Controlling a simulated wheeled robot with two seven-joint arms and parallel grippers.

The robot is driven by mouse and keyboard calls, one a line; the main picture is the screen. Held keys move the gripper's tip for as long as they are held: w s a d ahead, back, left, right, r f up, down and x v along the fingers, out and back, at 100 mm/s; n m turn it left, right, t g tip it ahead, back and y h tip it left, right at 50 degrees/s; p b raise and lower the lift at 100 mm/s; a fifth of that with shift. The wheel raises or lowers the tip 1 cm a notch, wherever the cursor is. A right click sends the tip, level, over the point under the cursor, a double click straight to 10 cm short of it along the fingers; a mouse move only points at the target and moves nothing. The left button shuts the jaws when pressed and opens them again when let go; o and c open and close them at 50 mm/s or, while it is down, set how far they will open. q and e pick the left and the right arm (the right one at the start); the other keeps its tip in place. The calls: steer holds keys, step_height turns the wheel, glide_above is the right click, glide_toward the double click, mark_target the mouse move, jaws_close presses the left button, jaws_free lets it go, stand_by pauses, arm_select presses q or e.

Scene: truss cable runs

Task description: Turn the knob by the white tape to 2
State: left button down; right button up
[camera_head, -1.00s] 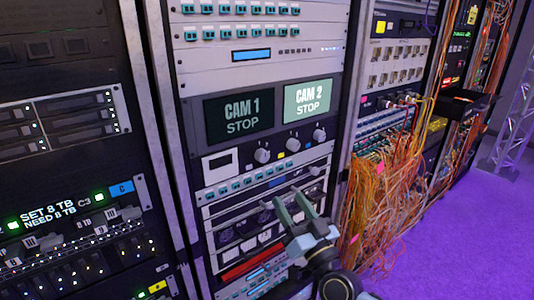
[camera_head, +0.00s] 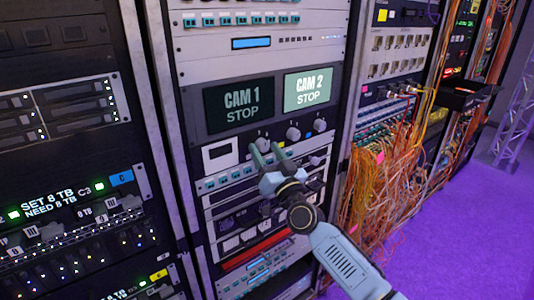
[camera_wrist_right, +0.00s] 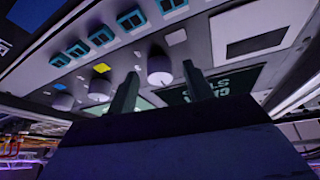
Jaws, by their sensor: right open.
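Three grey knobs sit in a row under the two screens. The left knob (camera_head: 263,142) has the white tape (camera_wrist_right: 176,37) beside it; this knob also shows in the right wrist view (camera_wrist_right: 160,70). A middle knob (camera_head: 293,133) has yellow tape (camera_wrist_right: 101,68), and a right knob (camera_head: 319,125) sits beyond it. My right gripper (camera_head: 265,149) is open, its fingertips just below the left knob. In the right wrist view its fingers (camera_wrist_right: 162,88) appear on either side of that knob; contact cannot be told. The knob's pointer setting is too small to read. My left gripper is out of view.
The CAM 1 screen (camera_head: 238,106) is dark and reads STOP; the CAM 2 screen (camera_head: 308,91) is bright and reads STOP. A white-framed panel (camera_head: 220,153) is left of the knobs. Orange cables (camera_head: 375,190) hang on the right rack. Purple floor (camera_head: 450,225) is open at right.

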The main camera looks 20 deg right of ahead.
steer(key=shift+c, duration=0.3)
steer(key=c, duration=0.9)
steer(key=shift+r+m+p, duration=0.15)
steer(key=shift+m+p, duration=0.45)
steer(key=shift+p, duration=0.1)
steer(key=m+h+p, duration=0.1)
steer(key=m+p, duration=0.2)
steer(key=m+g+h+p, duration=0.1)
steer(key=m+p, duration=0.2)
steer(key=m+h+p, duration=0.2)
steer(key=m+p, duration=0.1)
steer(key=shift+s+a+r+g+p, duration=0.1)
steer(key=shift+a+r+g+p, duration=0.15)
steer(key=shift+r+g+p, duration=0.05)
steer(key=shift+f+m+g+h+p, duration=0.1)
steer(key=shift+m+g+h+p, duration=0.3)
steer(key=shift+m+p, duration=0.95)
steer(key=o, duration=1)
steer(key=shift+c, duration=0.2)
